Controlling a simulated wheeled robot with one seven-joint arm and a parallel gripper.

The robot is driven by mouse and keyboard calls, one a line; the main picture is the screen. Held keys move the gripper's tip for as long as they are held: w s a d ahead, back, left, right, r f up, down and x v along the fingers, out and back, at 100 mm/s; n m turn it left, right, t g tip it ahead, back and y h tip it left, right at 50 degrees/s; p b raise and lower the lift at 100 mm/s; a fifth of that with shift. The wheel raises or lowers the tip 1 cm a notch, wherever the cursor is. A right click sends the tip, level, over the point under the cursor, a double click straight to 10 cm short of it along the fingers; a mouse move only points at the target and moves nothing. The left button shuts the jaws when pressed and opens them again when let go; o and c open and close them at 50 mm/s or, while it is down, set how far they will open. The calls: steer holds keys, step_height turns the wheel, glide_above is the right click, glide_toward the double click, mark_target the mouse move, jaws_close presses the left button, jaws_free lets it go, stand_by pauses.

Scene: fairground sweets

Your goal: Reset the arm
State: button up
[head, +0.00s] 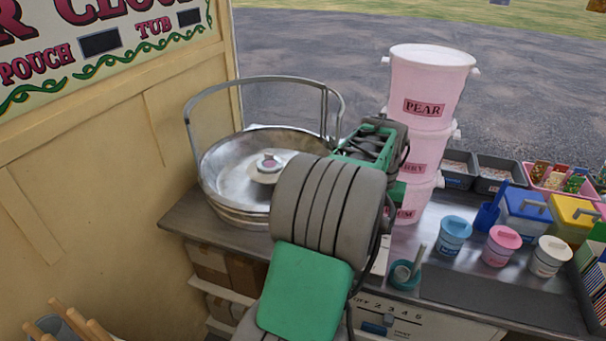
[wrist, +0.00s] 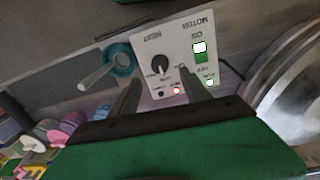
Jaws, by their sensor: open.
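My gripper (wrist: 158,74) shows in the wrist view with its two dark fingers apart and nothing between them. It is over a white control panel (wrist: 148,45), which appears upside down, with a black heat knob (wrist: 160,65) and a green-and-white motor switch (wrist: 200,55). I cannot tell whether the fingers touch the panel. In the head view my grey and green arm reaches over the counter in front of the metal bowl, and it hides the gripper and most of the panel (head: 380,262).
A metal candy floss bowl (head: 222,165) with a raised rail stands left of the arm. Pink stacked tubs (head: 430,85) stand behind it. A teal cup (head: 402,275), small lidded pots (head: 502,246) and coloured boxes (head: 524,212) are to the right. A cream wall (head: 110,190) is at left.

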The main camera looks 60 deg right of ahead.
steer(key=shift+w+d+f, duration=0.1)
steer(key=shift+d+f, duration=0.25)
steer(key=shift+d, duration=0.1)
steer(key=shift+y, duration=0.3)
steer(key=a+f, duration=0.5)
steer(key=shift+s+f, duration=0.2)
steer(key=shift+f, duration=0.05)
steer(key=w+a+r+n+t, duration=0.1)
steer(key=w+a+r+n, duration=0.2)
steer(key=a, duration=1.1)
steer(key=w+a+r+n+t, duration=0.1)
steer(key=w+a+r+n, duration=0.2)
steer(key=w+a+n, duration=0.5)
steer(key=w+a+r+n+t, duration=0.2)
steer(key=w+a+n, duration=0.3)
steer(key=w+a, duration=0.7)
steer(key=a, duration=0.9)
steer(key=shift+w+a+r+n, duration=0.35)
steer(key=shift+r+n, duration=0.05)
